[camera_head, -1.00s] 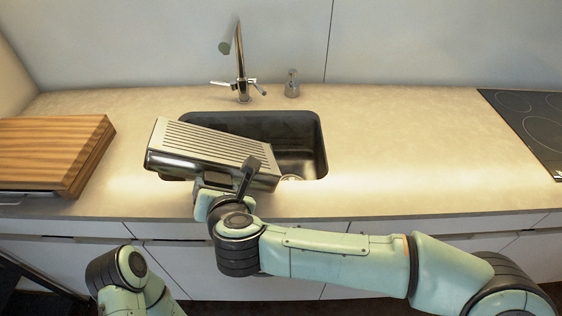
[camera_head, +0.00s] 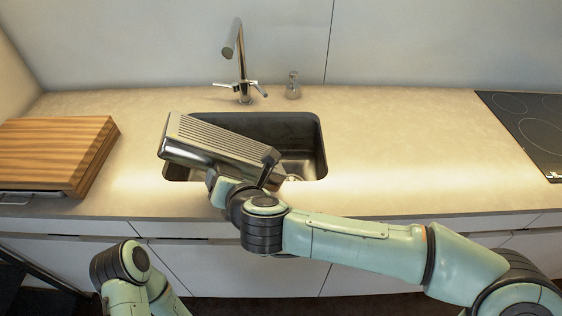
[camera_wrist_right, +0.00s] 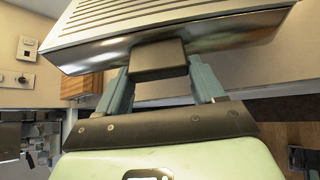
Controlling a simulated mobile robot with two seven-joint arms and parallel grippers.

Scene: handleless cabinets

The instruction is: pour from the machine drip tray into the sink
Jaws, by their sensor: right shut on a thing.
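The metal drip tray (camera_head: 205,144) with a slatted top is over the left part of the sink (camera_head: 300,138), tilted, its right end lower than its left. It also shows in the right wrist view (camera_wrist_right: 160,45). My right gripper (camera_head: 218,184) is at its near side; in the right wrist view the gripper (camera_wrist_right: 160,75) is shut on the dark block on the tray's side. The tray hides the left part of the basin. No liquid is visible. My left arm is at the bottom left of the head view, and its gripper is out of frame.
A faucet (camera_head: 242,70) and a small glass dispenser (camera_head: 293,86) stand behind the sink. A wooden board (camera_head: 55,150) lies on the counter at left. A black cooktop (camera_head: 530,125) is at right. The counter (camera_head: 400,150) right of the sink is clear.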

